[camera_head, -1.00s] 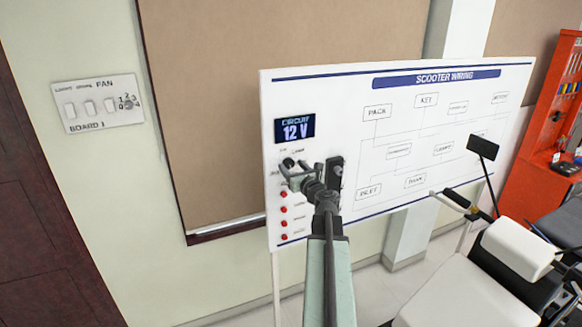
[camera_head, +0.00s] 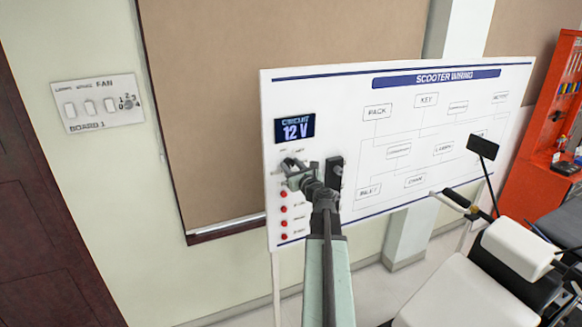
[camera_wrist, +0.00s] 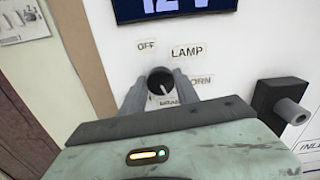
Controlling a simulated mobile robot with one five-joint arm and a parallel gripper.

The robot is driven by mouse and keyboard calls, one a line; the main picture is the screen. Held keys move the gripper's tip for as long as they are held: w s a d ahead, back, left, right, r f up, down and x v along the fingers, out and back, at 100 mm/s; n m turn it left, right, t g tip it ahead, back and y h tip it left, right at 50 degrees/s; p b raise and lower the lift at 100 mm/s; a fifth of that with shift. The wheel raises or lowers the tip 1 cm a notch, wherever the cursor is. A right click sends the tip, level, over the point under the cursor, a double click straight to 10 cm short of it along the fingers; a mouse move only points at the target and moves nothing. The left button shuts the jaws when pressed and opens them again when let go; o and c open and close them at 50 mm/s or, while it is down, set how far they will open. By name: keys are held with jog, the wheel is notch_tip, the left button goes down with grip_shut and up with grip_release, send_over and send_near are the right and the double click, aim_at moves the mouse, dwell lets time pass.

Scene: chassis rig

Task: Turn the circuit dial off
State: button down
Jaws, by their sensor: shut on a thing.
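The circuit dial (camera_wrist: 159,79) is a small black round knob on the white board, in the wrist view. Its white mark points down and slightly right, toward a partly hidden lower label. The OFF label (camera_wrist: 146,46) is above it, LAMP to the upper right, HORN to the right, partly covered. My gripper (camera_wrist: 160,90) is shut on the dial, with one grey finger on each side. In the head view my gripper (camera_head: 289,165) is against the board below the circuit display (camera_head: 295,129), which reads 12 V. It hides most of the dial there.
A black block with a grey stub (camera_wrist: 283,105) sticks out of the board right of the dial. Several red buttons (camera_head: 283,209) run below. A switch panel (camera_head: 98,104) is on the wall at left. A scooter (camera_head: 470,285) stands at right.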

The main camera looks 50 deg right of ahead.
jog(key=n, duration=0.8)
jog(key=shift+a, duration=0.1)
jog(key=n, duration=0.4)
jog(key=shift+w+f+n, duration=0.1)
jog(key=shift+f+n, duration=0.05)
jog(key=shift+n, duration=0.15)
jog(key=n, duration=0.3)
jog(key=shift+n, duration=0.3)
jog(key=n, duration=0.4)
jog(key=shift+f+b, duration=0.15)
jog(key=shift+b, duration=0.15)
jog(key=n, duration=0.7)
jog(key=shift+f+n, duration=0.1)
jog(key=shift+n, duration=2.1)
